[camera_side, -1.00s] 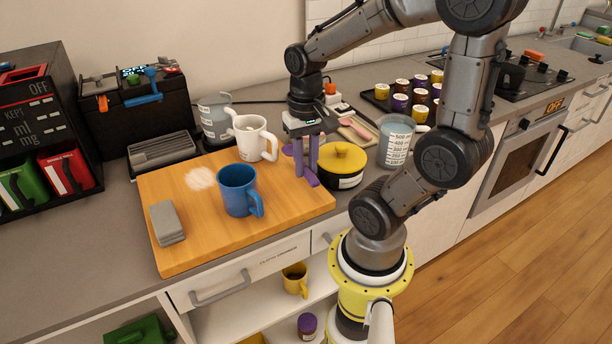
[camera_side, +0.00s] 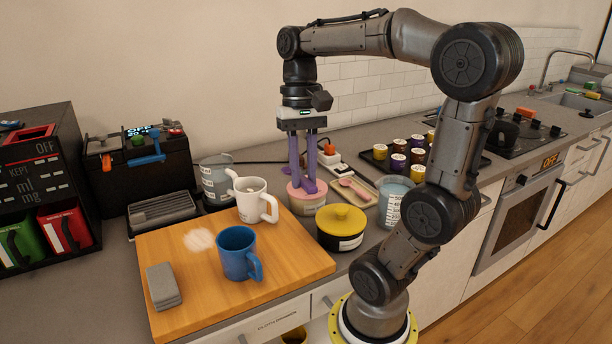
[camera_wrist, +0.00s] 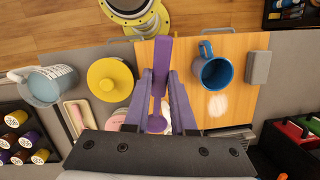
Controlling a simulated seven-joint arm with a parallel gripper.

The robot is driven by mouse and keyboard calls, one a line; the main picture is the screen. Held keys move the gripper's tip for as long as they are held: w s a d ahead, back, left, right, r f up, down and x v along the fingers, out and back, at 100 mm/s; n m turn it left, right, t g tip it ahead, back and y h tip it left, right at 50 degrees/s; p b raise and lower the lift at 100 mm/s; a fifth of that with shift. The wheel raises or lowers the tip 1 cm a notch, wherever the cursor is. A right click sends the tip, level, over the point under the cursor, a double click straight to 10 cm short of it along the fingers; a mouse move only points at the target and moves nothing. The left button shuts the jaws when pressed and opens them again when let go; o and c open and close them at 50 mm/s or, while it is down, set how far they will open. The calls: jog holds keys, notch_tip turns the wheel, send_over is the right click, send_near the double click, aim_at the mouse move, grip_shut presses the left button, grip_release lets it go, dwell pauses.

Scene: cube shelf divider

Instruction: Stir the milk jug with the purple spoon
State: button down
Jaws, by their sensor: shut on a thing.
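The purple spoon (camera_wrist: 161,70) is clamped between the purple fingers of my gripper (camera_wrist: 158,85). In the wrist view its broad end points up the picture, and its round end lies toward the palm. In the side view my gripper (camera_side: 308,185) appears over a pink-topped jar (camera_side: 304,200); spoon and fingers are hard to tell apart there. A white handled jug (camera_side: 252,203) stands on the back of the wooden board, left of my gripper. A clear measuring jug (camera_side: 390,200) with pale liquid stands farther right, and also shows in the wrist view (camera_wrist: 45,86). I cannot tell which holds the milk.
A blue mug (camera_side: 236,254) and grey block (camera_side: 163,287) are on the wooden board (camera_side: 200,315). A yellow-lidded pot (camera_side: 341,228) stands right of it. A grey jug (camera_side: 215,178) stands behind the board. Several small jars (camera_side: 398,162) are at the back right.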

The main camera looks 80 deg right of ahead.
jog(key=w+a+r+m+t+y, duration=0.1)
jog(key=w+a+r+m+y, duration=0.15)
jog(key=w+m, duration=0.2)
jog(key=w+a+r+m+t+y, duration=0.1)
jog(key=w+r+m+y, duration=0.2)
jog(key=w, duration=0.3)
jog(key=w+d+m+t+y, duration=0.1)
jog(key=w+d+m+t, duration=0.1)
jog(key=d, duration=0.4)
jog(key=w+d+m+t+y, duration=0.2)
jog(key=w+d+m+t, duration=0.1)
jog(key=d+t, duration=0.2)
jog(key=shift+w+d+t, duration=0.15)
jog(key=shift+d+t, duration=0.15)
jog(key=shift+d, duration=0.8)
notch_tip(320, 180, down, 14)
jog(key=shift+d+m, duration=0.1)
jog(key=shift+m, duration=0.15)
jog(key=shift+w, duration=0.1)
